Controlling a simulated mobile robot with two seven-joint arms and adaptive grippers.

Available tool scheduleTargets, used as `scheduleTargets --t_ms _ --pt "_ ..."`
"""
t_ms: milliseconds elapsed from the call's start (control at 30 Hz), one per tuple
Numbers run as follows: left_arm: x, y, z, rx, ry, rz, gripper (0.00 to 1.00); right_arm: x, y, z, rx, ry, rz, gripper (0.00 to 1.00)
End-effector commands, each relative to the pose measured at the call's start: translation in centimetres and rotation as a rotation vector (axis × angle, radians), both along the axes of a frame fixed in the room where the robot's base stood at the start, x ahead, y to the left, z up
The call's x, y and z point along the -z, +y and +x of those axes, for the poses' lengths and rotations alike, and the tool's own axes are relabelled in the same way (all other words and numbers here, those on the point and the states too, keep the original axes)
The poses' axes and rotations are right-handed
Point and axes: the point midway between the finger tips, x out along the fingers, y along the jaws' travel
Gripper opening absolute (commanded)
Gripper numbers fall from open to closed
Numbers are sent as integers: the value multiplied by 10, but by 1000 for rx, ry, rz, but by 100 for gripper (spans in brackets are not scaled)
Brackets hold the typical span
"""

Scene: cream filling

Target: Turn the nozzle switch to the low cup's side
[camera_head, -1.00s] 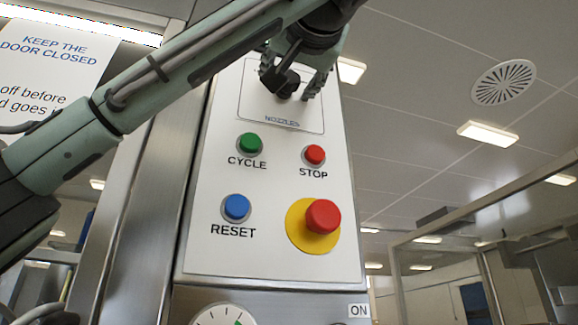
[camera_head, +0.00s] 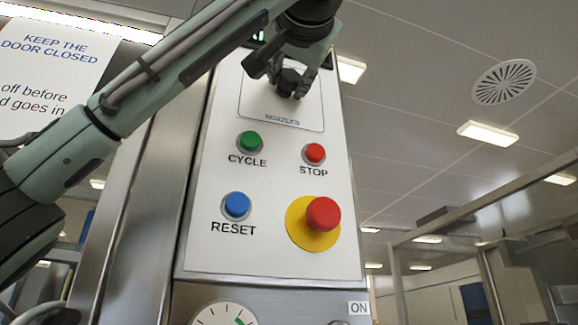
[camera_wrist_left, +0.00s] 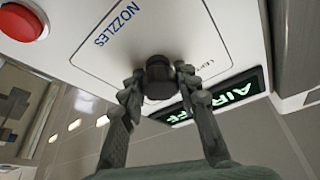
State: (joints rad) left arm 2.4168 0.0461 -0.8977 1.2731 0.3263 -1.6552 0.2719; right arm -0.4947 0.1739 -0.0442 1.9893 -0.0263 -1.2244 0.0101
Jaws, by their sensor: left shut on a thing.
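The nozzle switch (camera_wrist_left: 160,76) is a round black knob on the white plate marked NOZZLES (camera_head: 292,119), at the top of the upright control panel. My left gripper (camera_head: 279,74) is at this knob, with one finger on each side of it; the wrist view shows the two fingers (camera_wrist_left: 159,85) closed around it. In the head view the gripper mostly covers the knob, and its pointing direction cannot be told. A small label by the knob is partly hidden by a finger in the wrist view. My right gripper is not in view.
Below the plate are the green CYCLE button (camera_head: 250,141), red STOP button (camera_head: 314,153), blue RESET button (camera_head: 236,205) and a large red stop knob (camera_head: 323,214) on yellow. A lit green display (camera_wrist_left: 215,96) is beside the plate. A gauge (camera_head: 222,315) shows lower down.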

Motion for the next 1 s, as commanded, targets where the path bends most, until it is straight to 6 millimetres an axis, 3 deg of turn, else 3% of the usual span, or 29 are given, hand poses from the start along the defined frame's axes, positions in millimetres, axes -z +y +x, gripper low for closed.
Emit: scheduleTargets --t_ms 267,500,1000 --pt "-1 -1 0 4 73 227 2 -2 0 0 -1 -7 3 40" --pt "-2 -1 0 4 128 398 2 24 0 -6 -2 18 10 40" --pt "0 -1 -1 2 179 559 2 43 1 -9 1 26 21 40"
